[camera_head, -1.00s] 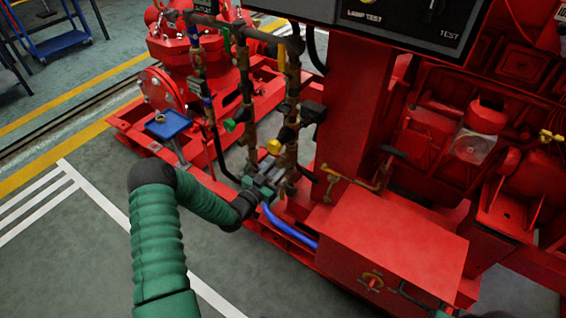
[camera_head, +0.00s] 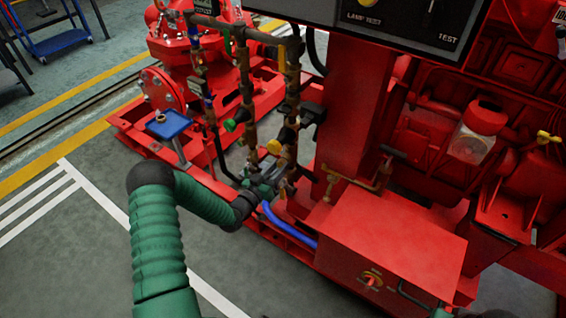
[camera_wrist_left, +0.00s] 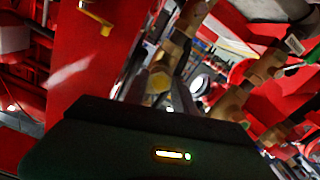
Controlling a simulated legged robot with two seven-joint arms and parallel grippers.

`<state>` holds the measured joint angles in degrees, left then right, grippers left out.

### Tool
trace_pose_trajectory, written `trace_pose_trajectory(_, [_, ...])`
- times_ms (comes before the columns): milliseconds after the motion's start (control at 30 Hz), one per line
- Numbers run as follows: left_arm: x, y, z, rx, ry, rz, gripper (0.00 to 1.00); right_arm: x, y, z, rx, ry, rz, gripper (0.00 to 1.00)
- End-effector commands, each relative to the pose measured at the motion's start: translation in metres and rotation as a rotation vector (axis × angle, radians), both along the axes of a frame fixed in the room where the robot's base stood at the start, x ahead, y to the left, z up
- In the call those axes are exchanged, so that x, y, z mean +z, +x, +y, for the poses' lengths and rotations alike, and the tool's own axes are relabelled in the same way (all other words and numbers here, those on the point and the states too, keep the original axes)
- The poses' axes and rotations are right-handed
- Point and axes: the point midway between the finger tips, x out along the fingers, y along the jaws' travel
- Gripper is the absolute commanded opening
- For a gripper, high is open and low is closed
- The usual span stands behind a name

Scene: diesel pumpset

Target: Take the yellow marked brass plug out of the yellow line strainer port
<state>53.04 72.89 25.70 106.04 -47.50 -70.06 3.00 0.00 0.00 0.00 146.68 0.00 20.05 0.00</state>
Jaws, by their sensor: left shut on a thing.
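My left gripper (camera_head: 268,180) is at the lower end of the brass pipework, below a yellow valve handle (camera_head: 273,147). In the left wrist view my left gripper (camera_wrist_left: 160,92) has its two fingers on either side of a brass hex-shaped plug (camera_wrist_left: 160,78) and is shut on it. The yellow line (camera_head: 281,60) is the right-hand vertical pipe, with a yellow band near its top. The strainer port is mostly hidden by my gripper in the head view, and I cannot tell whether the plug is still seated.
A green-handled valve (camera_head: 230,125) is on the line to the left. A blue hose (camera_head: 288,228) runs beside my wrist. A red box (camera_head: 392,245) stands at right and a small blue-topped stand (camera_head: 168,124) at left. Open floor (camera_head: 70,270) lies at left.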

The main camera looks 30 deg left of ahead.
Motion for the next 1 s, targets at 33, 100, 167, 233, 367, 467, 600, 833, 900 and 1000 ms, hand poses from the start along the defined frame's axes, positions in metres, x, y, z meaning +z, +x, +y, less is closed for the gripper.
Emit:
trace_pose_trajectory(33, [0.0,-0.001,-0.001,-0.003,-0.001,0.001,0.0,0.001,0.0,0.0,0.0,0.0,0.0,0.0])
trace_pose_trajectory(100, [0.0,-0.003,-0.001,-0.003,0.0,0.001,0.0,0.002,0.0,0.0,0.0,0.0,0.0,0.0])
trace_pose_trajectory(167, [0.0,-0.004,-0.001,-0.003,0.0,0.001,0.0,0.002,0.0,0.0,0.0,0.0,0.0,0.0])
trace_pose_trajectory(233, [0.0,-0.006,-0.001,-0.003,0.0,0.001,0.0,0.003,0.0,0.0,0.0,0.0,0.0,0.0])
trace_pose_trajectory(367, [0.0,-0.009,0.0,-0.003,0.0,0.002,0.0,0.004,0.0,0.0,0.0,0.0,0.0,0.0])
trace_pose_trajectory(467, [0.0,-0.012,0.0,-0.003,-0.001,0.002,0.0,0.005,0.0,0.0,0.0,0.0,0.0,0.0])
trace_pose_trajectory(600, [0.0,-0.015,0.0,-0.002,0.0,0.002,0.0,0.007,0.0,0.0,0.0,0.0,0.0,0.0])
trace_pose_trajectory(833, [0.0,-0.017,0.001,-0.001,0.0,0.001,0.0,0.007,0.0,0.0,0.0,0.0,0.0,0.0])
trace_pose_trajectory(900, [0.0,-0.017,0.001,-0.001,0.0,0.0,0.0,0.007,0.0,0.0,0.0,0.0,0.0,0.0])
trace_pose_trajectory(1000, [0.0,-0.017,0.001,-0.001,0.0,0.0,0.0,0.007,0.0,0.0,0.0,0.0,0.0,0.0])
